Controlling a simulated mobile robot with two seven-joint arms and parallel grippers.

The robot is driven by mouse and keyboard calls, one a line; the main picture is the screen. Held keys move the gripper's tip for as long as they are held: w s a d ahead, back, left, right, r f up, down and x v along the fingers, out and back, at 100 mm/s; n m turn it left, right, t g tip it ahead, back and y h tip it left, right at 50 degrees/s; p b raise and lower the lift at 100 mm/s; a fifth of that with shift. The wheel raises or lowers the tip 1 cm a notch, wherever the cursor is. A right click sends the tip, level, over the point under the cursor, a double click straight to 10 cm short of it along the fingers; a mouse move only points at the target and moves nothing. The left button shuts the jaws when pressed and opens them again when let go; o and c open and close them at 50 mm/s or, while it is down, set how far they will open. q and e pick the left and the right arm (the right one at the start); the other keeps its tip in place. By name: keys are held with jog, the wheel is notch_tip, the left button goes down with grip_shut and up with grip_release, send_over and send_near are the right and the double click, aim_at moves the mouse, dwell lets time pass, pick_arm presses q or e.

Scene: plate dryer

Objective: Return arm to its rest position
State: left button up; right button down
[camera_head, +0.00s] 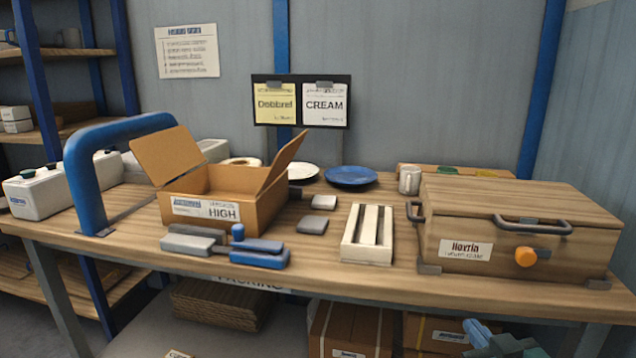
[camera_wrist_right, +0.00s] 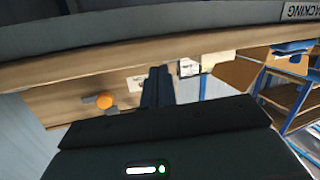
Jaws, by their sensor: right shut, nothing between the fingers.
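My right gripper (camera_head: 488,340) shows at the bottom right edge of the head view, low in front of the table and apart from everything on it. In the right wrist view its two dark fingers (camera_wrist_right: 157,88) lie together, shut with nothing between them. My left gripper is in neither view. A blue plate (camera_head: 351,176) and a white plate (camera_head: 303,171) lie at the back of the table. A pale slotted rack (camera_head: 367,236) stands empty near the middle.
The wooden table (camera_head: 330,268) holds an open cardboard box (camera_head: 222,208), a blue arch (camera_head: 84,180), blue and grey clamp-like tools (camera_head: 245,252), and a lidded wooden box (camera_head: 510,235) with an orange knob. Cartons (camera_head: 350,330) sit on the shelf below. The table's front edge is close to my right gripper.

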pick_arm(q)
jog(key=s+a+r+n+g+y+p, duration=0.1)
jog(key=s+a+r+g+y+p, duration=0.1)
jog(key=p, duration=1.2)
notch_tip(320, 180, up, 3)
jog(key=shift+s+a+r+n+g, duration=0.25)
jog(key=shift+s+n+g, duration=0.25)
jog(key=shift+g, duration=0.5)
pick_arm(e)
jog(key=s+a+f+g+y, duration=0.1)
jog(key=s+a+f+g, duration=0.1)
jog(key=s+a, duration=0.4)
jog(key=s+a+f+n+g+y, duration=0.1)
jog(key=s+a+f+g, duration=0.2)
jog(key=s, duration=0.9)
jog(key=a+f, duration=0.1)
jog(key=a, duration=0.2)
jog(key=shift+a+f+g+y, duration=0.2)
jog(key=shift+f+g+y, duration=0.1)
jog(key=shift+y, duration=0.1)
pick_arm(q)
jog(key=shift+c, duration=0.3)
pick_arm(e)
jog(key=shift+r, duration=0.1)
